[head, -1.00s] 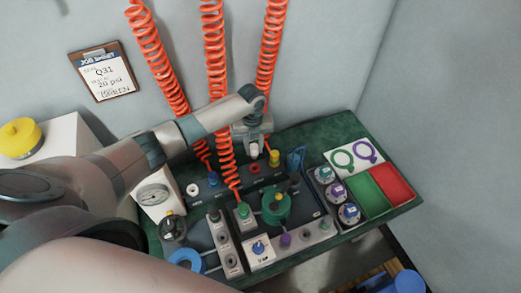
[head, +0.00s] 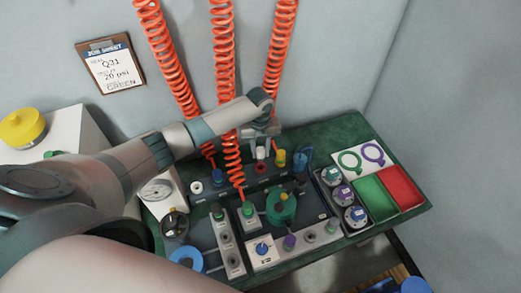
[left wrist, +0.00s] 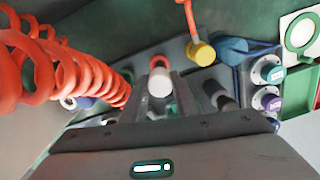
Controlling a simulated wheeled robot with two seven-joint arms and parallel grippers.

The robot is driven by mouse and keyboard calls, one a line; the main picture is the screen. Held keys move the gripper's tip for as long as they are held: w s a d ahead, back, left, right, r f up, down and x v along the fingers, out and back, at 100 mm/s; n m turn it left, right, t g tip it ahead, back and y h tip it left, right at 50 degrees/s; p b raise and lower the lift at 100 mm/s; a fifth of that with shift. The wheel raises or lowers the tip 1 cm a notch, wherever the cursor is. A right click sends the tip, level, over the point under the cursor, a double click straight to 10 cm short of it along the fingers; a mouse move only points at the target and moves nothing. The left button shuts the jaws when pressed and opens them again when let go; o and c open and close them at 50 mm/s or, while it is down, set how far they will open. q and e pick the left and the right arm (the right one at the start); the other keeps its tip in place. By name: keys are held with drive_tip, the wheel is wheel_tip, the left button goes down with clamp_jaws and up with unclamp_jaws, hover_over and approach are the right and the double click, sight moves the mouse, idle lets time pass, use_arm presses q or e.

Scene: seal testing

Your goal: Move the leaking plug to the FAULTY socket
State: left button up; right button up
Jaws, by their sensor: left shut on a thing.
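My left gripper (head: 260,149) is above the back row of the black panel, pointing down. It is shut on a small white plug (head: 260,153), which shows between the fingers in the left wrist view (left wrist: 160,84). A red-ringed socket (head: 261,168) lies just below the plug in the head view; a small gap seems to remain. I cannot read the FAULTY label or see any leak. Right of the gripper stands a yellow plug (head: 279,158), which also shows in the left wrist view (left wrist: 202,52). My right gripper is not in view.
Coiled red hoses (head: 222,75) hang close behind and left of the gripper. A blue plug (head: 218,177), a green plug (head: 247,210) and a green round valve (head: 281,207) stand on the panels.

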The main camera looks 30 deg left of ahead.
sight(260, 158)
use_arm(q)
drive_tip(key=shift+f+b, duration=0.85)
drive_tip(key=shift+f, duration=0.45)
idle(0.4)
idle(0.4)
drive_tip(key=shift+f, duration=0.2)
idle(0.4)
drive_tip(key=shift+f, duration=0.4)
drive_tip(key=shift+f+b, duration=0.35)
